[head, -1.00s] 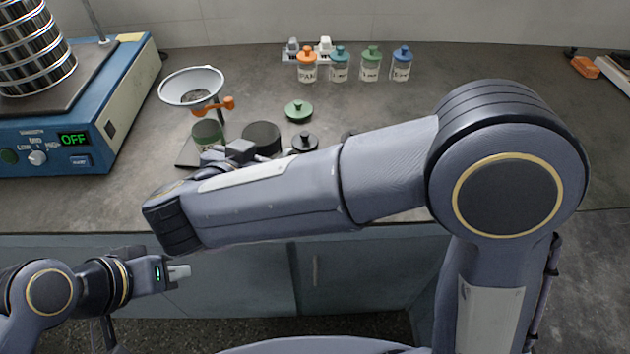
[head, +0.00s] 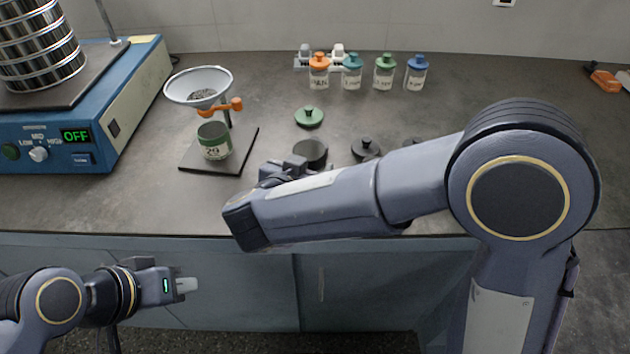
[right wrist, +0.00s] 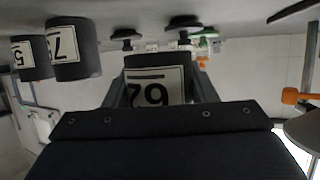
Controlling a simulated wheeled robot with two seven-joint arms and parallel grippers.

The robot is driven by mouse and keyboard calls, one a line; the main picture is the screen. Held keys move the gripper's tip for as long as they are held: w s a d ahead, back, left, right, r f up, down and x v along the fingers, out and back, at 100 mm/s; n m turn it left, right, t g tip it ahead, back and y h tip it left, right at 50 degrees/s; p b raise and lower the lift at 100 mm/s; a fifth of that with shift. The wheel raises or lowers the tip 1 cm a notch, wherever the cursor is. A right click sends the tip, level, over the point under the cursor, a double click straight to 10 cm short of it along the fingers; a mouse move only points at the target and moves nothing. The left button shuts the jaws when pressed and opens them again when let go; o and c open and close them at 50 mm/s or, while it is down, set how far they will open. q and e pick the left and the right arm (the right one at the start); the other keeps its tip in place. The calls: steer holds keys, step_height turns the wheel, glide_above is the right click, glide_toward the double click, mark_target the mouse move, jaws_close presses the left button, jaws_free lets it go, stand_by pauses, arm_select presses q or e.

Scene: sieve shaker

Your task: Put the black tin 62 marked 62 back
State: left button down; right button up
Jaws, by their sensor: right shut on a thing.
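The black tin 62 (right wrist: 155,82) has a white label reading 62, upside down in the right wrist view. My right gripper (right wrist: 160,92) is shut on it, with one finger on each side. In the head view the black tin (head: 311,151) shows just beyond my right wrist, which hides its lower part. I cannot tell whether it touches the bench. My left gripper (head: 187,285) is low at the left, in front of the bench and apart from everything. Its finger gap does not show.
A green lid (head: 309,117) and black lids (head: 366,148) lie on the bench. Other labelled black tins (right wrist: 73,50) show in the right wrist view. The blue shaker (head: 84,124) is at left.

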steer(key=f, duration=0.1)
steer(key=f+b, duration=0.1)
steer(key=f, duration=0.1)
steer(key=w+d+f, duration=0.1)
steer(key=shift+w+f, duration=0.1)
steer(key=shift+f, duration=0.25)
steer(key=shift+f, duration=0.1)
steer(key=shift+f, duration=0.15)
steer(key=o, duration=1)
